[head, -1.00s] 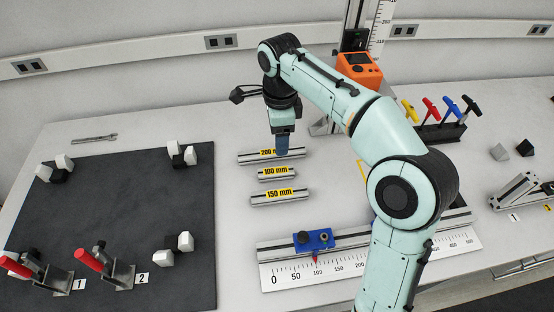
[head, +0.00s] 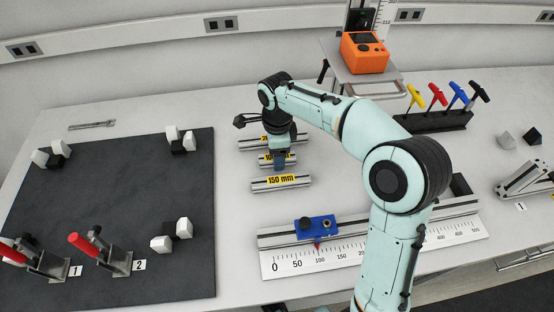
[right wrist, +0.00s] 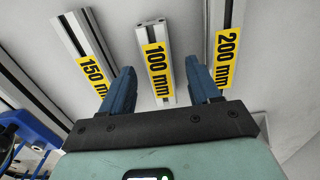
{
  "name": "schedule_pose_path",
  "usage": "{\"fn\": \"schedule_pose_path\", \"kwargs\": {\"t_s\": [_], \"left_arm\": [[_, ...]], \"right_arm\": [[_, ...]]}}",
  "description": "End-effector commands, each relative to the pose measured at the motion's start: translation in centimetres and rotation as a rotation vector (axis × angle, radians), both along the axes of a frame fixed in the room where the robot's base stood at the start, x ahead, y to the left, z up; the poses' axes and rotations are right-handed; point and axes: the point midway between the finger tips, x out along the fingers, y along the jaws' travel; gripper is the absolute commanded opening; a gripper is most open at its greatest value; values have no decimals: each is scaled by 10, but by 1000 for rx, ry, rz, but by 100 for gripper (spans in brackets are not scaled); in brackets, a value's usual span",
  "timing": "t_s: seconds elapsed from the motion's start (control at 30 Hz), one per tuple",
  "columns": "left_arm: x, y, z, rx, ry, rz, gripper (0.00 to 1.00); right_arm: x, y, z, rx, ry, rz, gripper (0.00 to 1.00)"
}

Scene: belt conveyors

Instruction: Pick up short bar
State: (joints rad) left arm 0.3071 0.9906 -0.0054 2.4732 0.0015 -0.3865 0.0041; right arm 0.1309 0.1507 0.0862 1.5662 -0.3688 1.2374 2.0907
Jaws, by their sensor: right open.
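The short bar, a silver profile with a yellow "100 mm" label, lies on the table in the middle of three parallel bars (head: 263,160). In the right wrist view the 100 mm bar (right wrist: 153,40) lies between my open fingers, with its near end by the fingertips. My right gripper (head: 281,168) is over this bar in the head view and hides much of it. It also shows in the right wrist view (right wrist: 163,66), empty. I cannot tell the exact height of the fingertips above the table. My left gripper is not in view.
The 150 mm bar (head: 262,187) and 200 mm bar (head: 250,145) lie close on either side. A ruler rail with a blue slider (head: 315,227) stands in front. A dark mat (head: 110,205) with red-handled clamps lies left. Colored-handle tools (head: 440,100) stand right.

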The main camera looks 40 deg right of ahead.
Motion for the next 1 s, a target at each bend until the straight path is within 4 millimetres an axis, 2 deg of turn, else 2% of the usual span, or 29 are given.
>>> {"fn": "schedule_pose_path", "kwargs": {"t_s": [0.27, 0.33, 0.47, 0.5, 0.83, 1.0], "left_arm": [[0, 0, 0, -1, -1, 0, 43], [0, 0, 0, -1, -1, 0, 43], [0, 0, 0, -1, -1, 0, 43], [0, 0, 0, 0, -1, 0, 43], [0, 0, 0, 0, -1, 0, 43], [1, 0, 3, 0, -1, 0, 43]], "right_arm": [[0, 0, -5, 0, -2, 0, 62], [0, 0, -5, 0, -2, 0, 45], [0, 0, -5, 0, -2, 0, 3], [0, 0, -4, 0, -2, 0, 0], [0, 0, -1, 0, -2, 0, 0], [1, 0, 14, 0, -6, 0, 0]]}}
